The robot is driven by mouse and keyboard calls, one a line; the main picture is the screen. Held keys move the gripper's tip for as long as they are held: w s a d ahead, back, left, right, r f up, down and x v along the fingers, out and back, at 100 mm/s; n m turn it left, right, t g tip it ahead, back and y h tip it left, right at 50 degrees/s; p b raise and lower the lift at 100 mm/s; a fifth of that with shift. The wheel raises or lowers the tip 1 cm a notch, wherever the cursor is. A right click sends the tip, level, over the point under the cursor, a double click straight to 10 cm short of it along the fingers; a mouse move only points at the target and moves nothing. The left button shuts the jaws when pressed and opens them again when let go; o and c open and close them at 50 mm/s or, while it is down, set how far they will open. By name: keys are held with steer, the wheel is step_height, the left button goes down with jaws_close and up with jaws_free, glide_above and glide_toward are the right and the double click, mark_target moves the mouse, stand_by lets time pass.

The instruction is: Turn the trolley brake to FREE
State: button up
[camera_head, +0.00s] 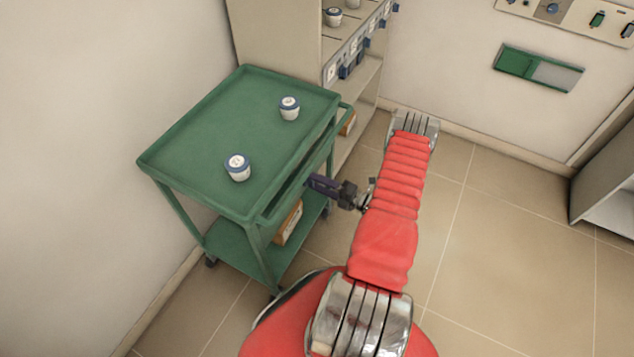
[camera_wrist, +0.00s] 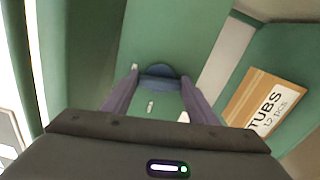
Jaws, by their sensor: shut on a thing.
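The green trolley (camera_head: 190,130) stands left of my red arm, its side facing my gripper (camera_head: 318,182). In the wrist view, my gripper (camera_wrist: 160,82) has its two purple fingers on either side of the dark blue brake knob (camera_wrist: 159,71), and it is shut on the knob. The knob sits on a green panel of the trolley (camera_wrist: 158,38). Small pale marks show on the panel around the knob, too small to read. The fingers hide the knob's sides, and I cannot tell which setting it points to. In the head view the knob is hidden.
A beige shelf unit (camera_head: 275,45) stands behind the trolley. The floor on the right (camera_head: 490,250) is clear.

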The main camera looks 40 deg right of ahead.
steer(key=shift+d+f+m, duration=0.1)
steer(key=shift+d+m, duration=0.15)
steer(key=shift+m, duration=0.65)
steer(key=o, duration=1)
steer(key=shift+a, duration=0.2)
steer(key=shift+o, duration=0.2)
steer(key=v, duration=1.3)
steer(key=shift+s, duration=0.4)
steer(key=shift+d, duration=0.1)
